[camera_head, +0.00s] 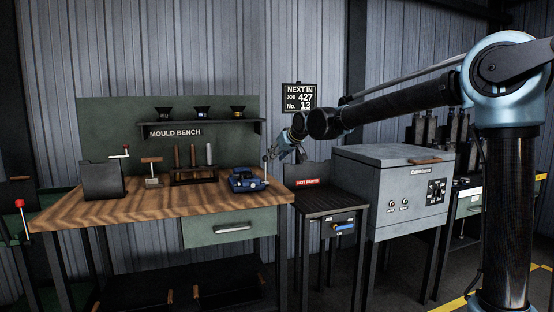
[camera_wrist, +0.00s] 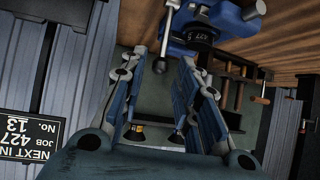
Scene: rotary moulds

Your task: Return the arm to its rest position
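My arm reaches in from the right in the head view. The blue mould also shows in the wrist view (camera_wrist: 210,30), just past the fingertips. It sits on the right end of the wooden bench (camera_head: 130,208). In the wrist view, a pale rod stands beside it. I cannot tell whether the fingers touch anything.
A grey cabinet oven (camera_head: 385,190) and a dark stand (camera_head: 325,202) with a red-labelled board are right of the bench. A box with a crank (camera_head: 102,181), a wooden-handled tool (camera_head: 152,170) and a rack (camera_head: 194,176) fill the bench's back. A sign (camera_head: 299,97) hangs behind.

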